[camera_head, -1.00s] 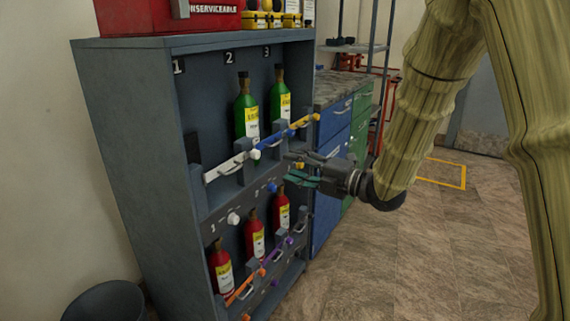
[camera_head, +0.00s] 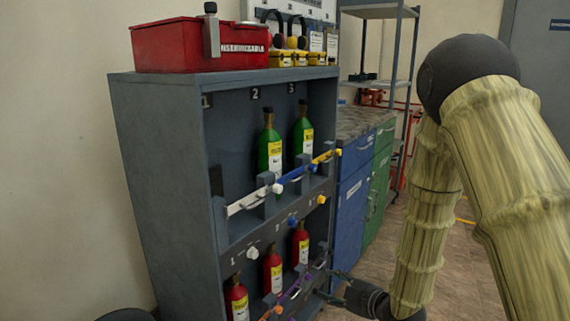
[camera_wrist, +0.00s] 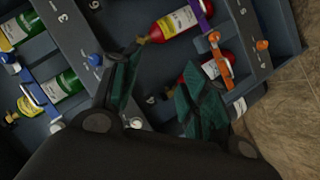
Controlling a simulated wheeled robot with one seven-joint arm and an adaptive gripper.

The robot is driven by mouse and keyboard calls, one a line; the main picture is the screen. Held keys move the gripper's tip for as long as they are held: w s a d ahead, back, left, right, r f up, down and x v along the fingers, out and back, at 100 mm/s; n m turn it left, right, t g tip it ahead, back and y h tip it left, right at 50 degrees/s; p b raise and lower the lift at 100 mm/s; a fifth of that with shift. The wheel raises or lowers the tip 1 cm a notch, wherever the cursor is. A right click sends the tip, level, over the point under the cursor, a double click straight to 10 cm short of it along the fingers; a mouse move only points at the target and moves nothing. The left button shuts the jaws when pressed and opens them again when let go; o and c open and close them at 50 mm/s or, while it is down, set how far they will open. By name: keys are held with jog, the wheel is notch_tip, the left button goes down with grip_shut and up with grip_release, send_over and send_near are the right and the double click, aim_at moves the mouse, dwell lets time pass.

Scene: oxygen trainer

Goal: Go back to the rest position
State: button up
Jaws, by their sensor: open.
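My gripper (camera_head: 340,288) is low at the right front of the grey cylinder rack (camera_head: 160,190), beside the lower row of red bottles. My covered arm (camera_head: 430,220) reaches down to it from the right. In the wrist view, my gripper (camera_wrist: 160,95) has its two green-padded fingers spread apart, with nothing held between them. Behind the fingers, a red bottle (camera_wrist: 178,22) and another red bottle (camera_wrist: 205,70) lie in their slots. Whether the fingers touch the rack cannot be told.
Green bottles (camera_head: 270,155) stand in the upper row behind coloured bars (camera_head: 290,177). A red box (camera_head: 190,45) sits on top of the rack. Blue drawers (camera_head: 352,205) and a shelf unit (camera_head: 385,80) stand to the right. The floor shows right of the drawers.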

jog(key=s+d+f+m+g+h, duration=0.3)
jog(key=s+f+m, duration=0.2)
jog(key=s+f, duration=0.55)
jog(key=s+d+f+m+g+h, duration=0.25)
jog(key=s+f+m, duration=0.4)
jog(key=f, duration=0.65)
jog(key=s+d+f+m+g+h, duration=0.1)
jog(key=s+d+f+m+g, duration=0.2)
jog(key=s, duration=0.9)
jog(key=s+f+m+g+h, duration=0.1)
jog(key=s+f+m+g, duration=0.3)
jog(key=s, duration=0.8)
notch_tip(320, 180, up, 25)
jog(key=n+t+p, duration=0.1)
jog(key=p, duration=2.5)
jog(key=shift+s+d+r+p, duration=0.15)
jog(key=shift+s+d+p, duration=0.05)
jog(key=shift+d+p, duration=0.1)
jog(key=shift+c, duration=0.2)
